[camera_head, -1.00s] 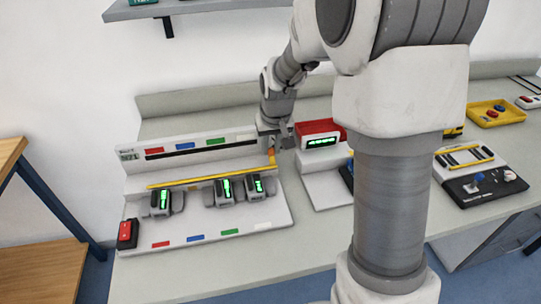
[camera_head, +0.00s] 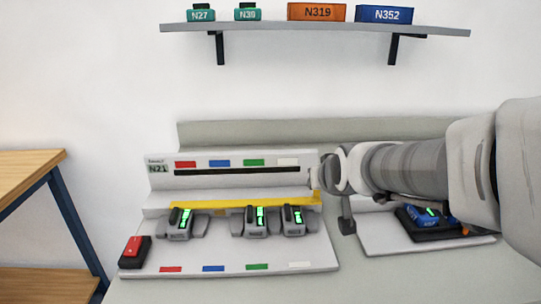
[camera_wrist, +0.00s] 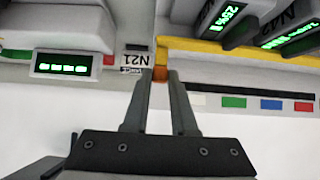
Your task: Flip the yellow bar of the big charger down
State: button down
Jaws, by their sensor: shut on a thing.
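The big charger (camera_head: 164,204) is a white stepped unit labelled N21, with coloured marks on its back panel. Its yellow bar (camera_head: 240,203) runs lengthwise just behind and above the batteries. The bar also shows in the wrist view (camera_wrist: 235,50), upside down, with an orange end piece (camera_wrist: 161,72). My gripper (camera_wrist: 161,84) is at that end piece, at the charger's right end, with its fingers on either side of it. The fingers are shut on it. In the head view my wrist partly hides this end and the fingers are hard to make out.
Several grey batteries with green displays, such as this one (camera_head: 256,221), sit in the charger. A red switch (camera_head: 134,247) is at its front left. Another station with blue batteries (camera_head: 424,215) stands to the right. A shelf (camera_head: 300,29) hangs above.

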jog(key=shift+s+t+b, duration=0.2)
jog(key=shift+t+b, duration=0.2)
jog(key=shift+b, duration=0.25)
jog(key=c, duration=0.7)
grip_release()
jog(key=shift+p+v, duration=2.6)
jog(key=shift+v, duration=6.1)
